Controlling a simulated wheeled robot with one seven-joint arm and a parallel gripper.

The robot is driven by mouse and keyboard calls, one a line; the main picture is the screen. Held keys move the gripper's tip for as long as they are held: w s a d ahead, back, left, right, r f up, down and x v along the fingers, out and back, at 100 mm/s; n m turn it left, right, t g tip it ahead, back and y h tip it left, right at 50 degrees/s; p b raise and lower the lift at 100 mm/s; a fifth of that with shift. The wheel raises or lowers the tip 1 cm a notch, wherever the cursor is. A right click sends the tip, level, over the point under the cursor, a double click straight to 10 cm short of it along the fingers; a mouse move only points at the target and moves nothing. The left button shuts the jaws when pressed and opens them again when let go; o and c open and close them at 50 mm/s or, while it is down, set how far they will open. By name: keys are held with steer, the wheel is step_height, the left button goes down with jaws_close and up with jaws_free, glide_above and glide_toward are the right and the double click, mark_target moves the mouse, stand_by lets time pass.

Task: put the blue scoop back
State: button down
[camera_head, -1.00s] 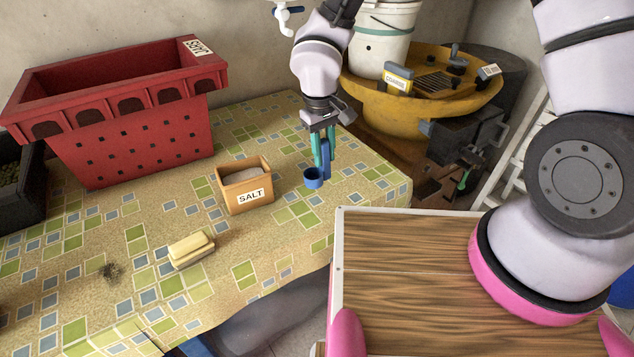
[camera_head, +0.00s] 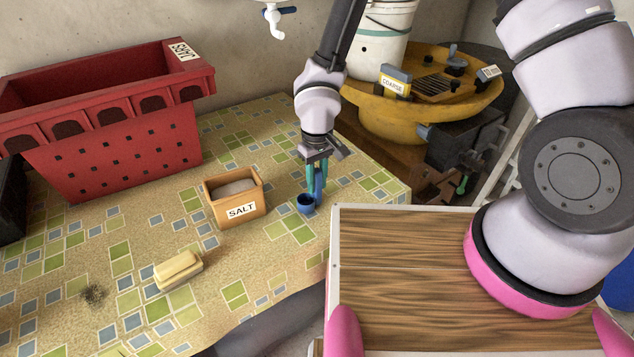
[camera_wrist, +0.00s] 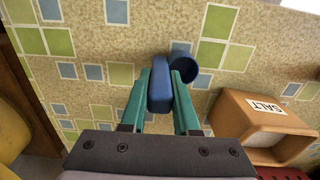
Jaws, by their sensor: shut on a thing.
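The blue scoop (camera_head: 306,204) is upright at the right part of the tiled table, its cup low and its handle up between my green fingers. My gripper (camera_head: 317,180) is shut on the handle. In the wrist view the scoop's handle (camera_wrist: 160,92) sits between both fingertips (camera_wrist: 161,80), with the round cup (camera_wrist: 184,68) beyond. The cup looks at or just above the tabletop; I cannot tell if it touches. The wooden salt box (camera_head: 238,210) stands just left of the scoop, with pale salt inside. It also shows in the wrist view (camera_wrist: 262,118).
A butter-coloured block (camera_head: 178,270) lies left of the salt box. A red crate (camera_head: 120,150) stands at the back left. A yellow round tub (camera_head: 400,120) and white bucket (camera_head: 384,30) are behind right. The front middle of the table is clear.

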steer(key=shift+f, duration=0.25)
steer(key=c, duration=0.7)
jaws_free()
steer(key=shift+o, duration=0.2)
step_height(320, 180, up, 12)
steer(key=shift+r, duration=0.1)
steer(key=w+d+r+m+t, duration=0.2)
steer(key=w+d+r+m, duration=0.1)
steer(key=d+r, duration=0.6)
steer(key=w+d+r+m+t, duration=0.1)
steer(key=w+d+r+m, duration=0.15)
steer(key=d+r, duration=0.65)
steer(key=s+d+r+m+t+y, duration=0.1)
steer(key=s+d+r+m+t, duration=0.1)
steer(key=s+d+r, duration=0.3)
steer(key=s+d+r+m+t+y, duration=0.1)
steer(key=s+d+r+m, duration=0.3)
steer(key=r, duration=0.6)
steer(key=shift+s+d+r+t, duration=0.25)
steer(key=shift+s+d+t, duration=0.35)
steer(key=shift+s+d, duration=0.1)
